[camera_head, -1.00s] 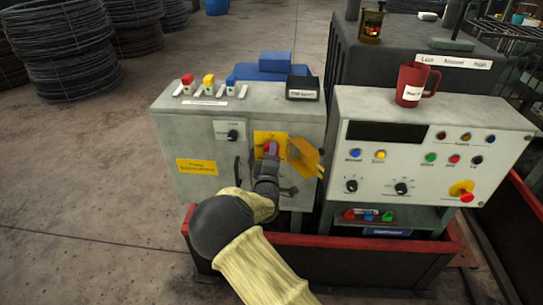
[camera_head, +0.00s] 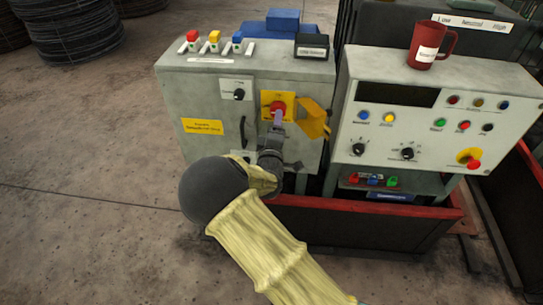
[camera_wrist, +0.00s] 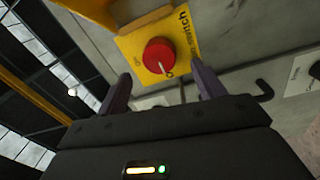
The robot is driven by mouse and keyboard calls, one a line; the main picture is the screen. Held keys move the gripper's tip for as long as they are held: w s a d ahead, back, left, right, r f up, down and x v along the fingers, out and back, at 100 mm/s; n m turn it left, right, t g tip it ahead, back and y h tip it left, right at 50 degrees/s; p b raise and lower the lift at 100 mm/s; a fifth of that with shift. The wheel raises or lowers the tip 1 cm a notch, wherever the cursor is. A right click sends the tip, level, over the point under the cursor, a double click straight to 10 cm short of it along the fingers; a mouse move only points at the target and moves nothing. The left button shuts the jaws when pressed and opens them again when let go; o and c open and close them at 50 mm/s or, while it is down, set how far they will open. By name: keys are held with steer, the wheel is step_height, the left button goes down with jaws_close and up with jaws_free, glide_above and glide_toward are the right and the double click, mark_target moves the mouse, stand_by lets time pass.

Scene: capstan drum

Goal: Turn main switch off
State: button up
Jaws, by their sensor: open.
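The main switch is a red round knob (camera_head: 279,108) on a yellow plate (camera_head: 268,97), on the front of the left grey cabinet (camera_head: 205,100). A yellow flap (camera_head: 313,118) stands swung out to the right of the plate. In the wrist view the red knob (camera_wrist: 159,56) shows a white pointer line, with the word "switch" on the yellow plate (camera_wrist: 129,46). My gripper (camera_wrist: 158,88) is open, its two purple-grey fingers apart and short of the knob, which appears between and beyond them. In the head view my gripper (camera_head: 278,122) is just below the knob and partly hidden by my wrist.
A small black rotary switch (camera_head: 239,94) sits left of the plate, and a black handle (camera_head: 243,132) below it. The right console (camera_head: 425,120) has knobs, lamps and a red emergency button (camera_head: 473,163). A red-rimmed tray (camera_head: 370,205) runs below both cabinets.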

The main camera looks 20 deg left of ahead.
steer(key=b+v, duration=0.1)
steer(key=v, duration=1.1)
steer(key=w+d+m+g+h+p, duration=0.2)
steer(key=d+m+g, duration=0.25)
steer(key=d, duration=0.35)
steer(key=w+d+m+g+h+p, duration=0.25)
steer(key=d+m, duration=0.25)
steer(key=d, duration=0.3)
steer(key=s+d+r+m+g+p, duration=0.3)
steer(key=s+d+r, duration=0.3)
steer(key=s+d, duration=0.2)
steer(key=s+d+r+m+g+p, duration=0.3)
steer(key=s+d+r+m+g, duration=0.2)
steer(key=s+d, duration=0.4)
steer(key=shift+d+r+m+g+p, duration=0.35)
steer(key=shift+d+r+m, duration=0.3)
steer(key=shift+d, duration=0.5)
